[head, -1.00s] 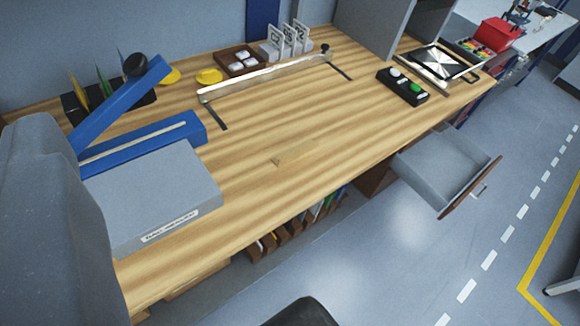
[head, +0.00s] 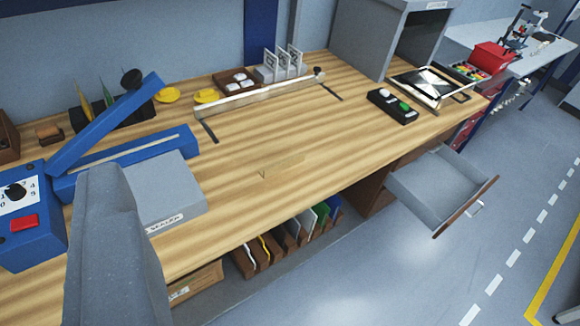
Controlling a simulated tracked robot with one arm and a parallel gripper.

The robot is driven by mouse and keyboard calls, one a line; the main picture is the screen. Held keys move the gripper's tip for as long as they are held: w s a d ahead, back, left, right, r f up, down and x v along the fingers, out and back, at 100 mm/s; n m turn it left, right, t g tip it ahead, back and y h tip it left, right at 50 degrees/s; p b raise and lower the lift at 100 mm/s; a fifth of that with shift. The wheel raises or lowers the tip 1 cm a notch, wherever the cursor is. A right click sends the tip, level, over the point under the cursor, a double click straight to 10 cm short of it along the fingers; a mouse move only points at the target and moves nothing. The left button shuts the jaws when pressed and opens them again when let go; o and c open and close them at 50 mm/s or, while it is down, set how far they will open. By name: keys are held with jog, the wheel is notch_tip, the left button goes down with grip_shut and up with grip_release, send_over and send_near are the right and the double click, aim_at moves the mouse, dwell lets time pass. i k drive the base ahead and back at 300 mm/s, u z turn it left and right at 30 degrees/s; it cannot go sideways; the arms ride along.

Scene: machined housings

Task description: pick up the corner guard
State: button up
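A small pale tan angled piece, which looks like the corner guard (head: 283,166), lies on the wooden bench top near the middle of the picture. Its colour is close to the wood, so its edges are hard to make out. It lies a little back from the bench's front edge, with nothing touching it. My gripper's fingers are not in view. A large grey shape at the lower left looks like part of my own arm, and it is well apart from the tan piece.
The bench top (head: 330,140) is clear around the piece. A blue and grey sealer (head: 165,185) stands to the left, a metal rail (head: 262,92) behind, and a black button box (head: 392,106) to the right. An open drawer (head: 440,180) juts out at the front right; file slots (head: 290,237) are below.

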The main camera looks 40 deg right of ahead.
aim_at(274, 169)
jog(key=i, duration=0.9)
jog(key=u, duration=0.05)
